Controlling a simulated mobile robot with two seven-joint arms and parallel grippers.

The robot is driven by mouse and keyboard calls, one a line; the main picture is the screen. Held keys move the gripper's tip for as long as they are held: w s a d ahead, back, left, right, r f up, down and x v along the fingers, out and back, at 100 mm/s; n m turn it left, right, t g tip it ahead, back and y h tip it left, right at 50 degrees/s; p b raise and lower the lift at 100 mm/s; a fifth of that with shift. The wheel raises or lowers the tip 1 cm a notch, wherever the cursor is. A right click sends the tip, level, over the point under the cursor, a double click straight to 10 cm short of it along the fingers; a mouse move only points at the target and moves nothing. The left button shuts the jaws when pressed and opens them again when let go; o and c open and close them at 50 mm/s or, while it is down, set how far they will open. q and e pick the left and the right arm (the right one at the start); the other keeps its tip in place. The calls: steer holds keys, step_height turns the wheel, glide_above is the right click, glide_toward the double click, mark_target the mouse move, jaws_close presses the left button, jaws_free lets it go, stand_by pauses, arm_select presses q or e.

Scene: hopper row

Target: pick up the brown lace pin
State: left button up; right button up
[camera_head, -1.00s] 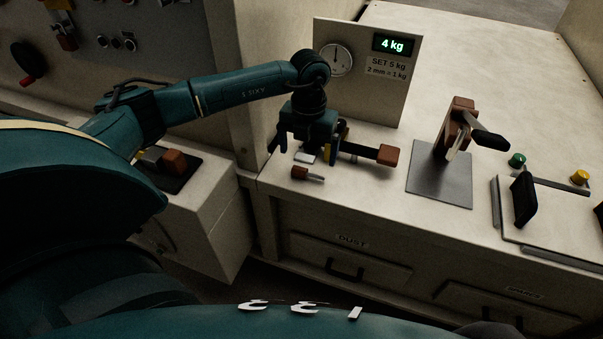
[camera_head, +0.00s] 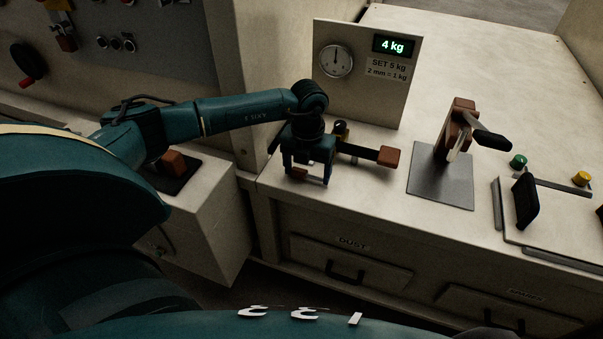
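The brown lace pin (camera_head: 300,172) lies on the pale bench top near its front left corner, a small brown block partly hidden by my gripper. My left gripper (camera_head: 307,177) points down over it, with one finger on each side of the pin. The fingers are apart and look open; I cannot tell whether either one touches the pin. My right gripper is not in view.
A bar with a brown end block (camera_head: 388,157) lies just right of my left gripper. Behind it stands a panel with a round gauge (camera_head: 336,61) and a "4 kg" display. A brown clamp with a black handle (camera_head: 490,140) stands on a grey plate (camera_head: 440,189) farther right.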

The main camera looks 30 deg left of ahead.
mark_target(307, 176)
arm_select(q)
steer(key=c, duration=0.5)
steer(key=shift+r, duration=0.1)
step_height(307, 176, up, 10)
steer(key=shift+f+p, duration=0.1)
steer(key=shift+p, duration=0.55)
